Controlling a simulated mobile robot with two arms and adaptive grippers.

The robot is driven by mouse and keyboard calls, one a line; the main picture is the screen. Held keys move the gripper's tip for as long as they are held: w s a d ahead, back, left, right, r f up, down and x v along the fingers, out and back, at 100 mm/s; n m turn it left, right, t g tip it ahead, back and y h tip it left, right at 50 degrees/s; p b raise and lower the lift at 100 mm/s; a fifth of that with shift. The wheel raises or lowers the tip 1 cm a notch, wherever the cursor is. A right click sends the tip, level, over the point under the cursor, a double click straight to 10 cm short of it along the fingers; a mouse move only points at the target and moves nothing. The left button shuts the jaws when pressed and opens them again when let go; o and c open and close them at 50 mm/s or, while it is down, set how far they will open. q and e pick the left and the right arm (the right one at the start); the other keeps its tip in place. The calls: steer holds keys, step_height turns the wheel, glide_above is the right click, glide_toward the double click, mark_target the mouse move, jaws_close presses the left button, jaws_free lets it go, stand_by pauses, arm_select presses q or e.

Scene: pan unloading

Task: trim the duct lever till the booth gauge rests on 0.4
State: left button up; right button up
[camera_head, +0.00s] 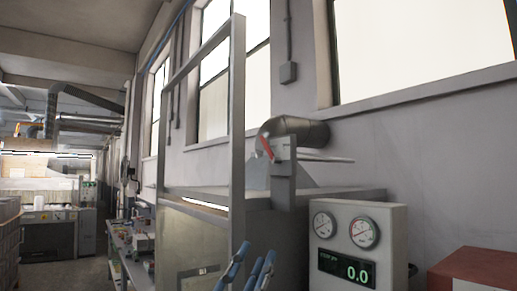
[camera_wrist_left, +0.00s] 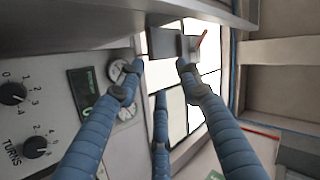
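The duct lever (camera_head: 267,147) is a red handle beside a grey plate at the duct; in the left wrist view the red lever (camera_wrist_left: 200,40) shows past the fingertips. The gauge panel (camera_head: 390,225) is a light box with two round dials and a digital display (camera_head: 347,269) reading 0.0. Which of these is the booth gauge I cannot tell. My left gripper (camera_head: 256,258) has blue fingers, below and apart from the lever, left of the panel. In the left wrist view its fingers (camera_wrist_left: 158,75) are spread with nothing held. My right gripper is not in view.
A metal-framed booth (camera_head: 237,120) stands in front of the duct pipe (camera_head: 300,130). A red-topped box (camera_head: 475,268) is at the lower right. Knobs (camera_wrist_left: 12,93) sit on the panel in the left wrist view. A cluttered bench (camera_head: 130,245) and aisle lie left.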

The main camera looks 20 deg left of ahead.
arm_select(q)
steer(key=s+d+r+m+g+h, duration=0.3)
steer(key=d+r+m+g+h, duration=0.4)
steer(key=m, duration=0.6)
steer(key=s+d+r+m+g+h, duration=0.3)
steer(key=d+r+m+g+h, duration=0.4)
steer(key=m+g, duration=0.45)
steer(key=n+t+y+p, duration=0.45)
steer(key=t+y, duration=0.55)
steer(key=y, duration=0.4)
glide_toward(267, 148)
steer(key=a+x, duration=0.1)
steer(key=x, duration=0.7)
steer(key=shift+w+d+g, duration=0.15)
steer(key=shift+w+g, duration=0.1)
steer(key=shift+w, duration=0.1)
steer(key=shift+h, duration=0.3)
jaws_close()
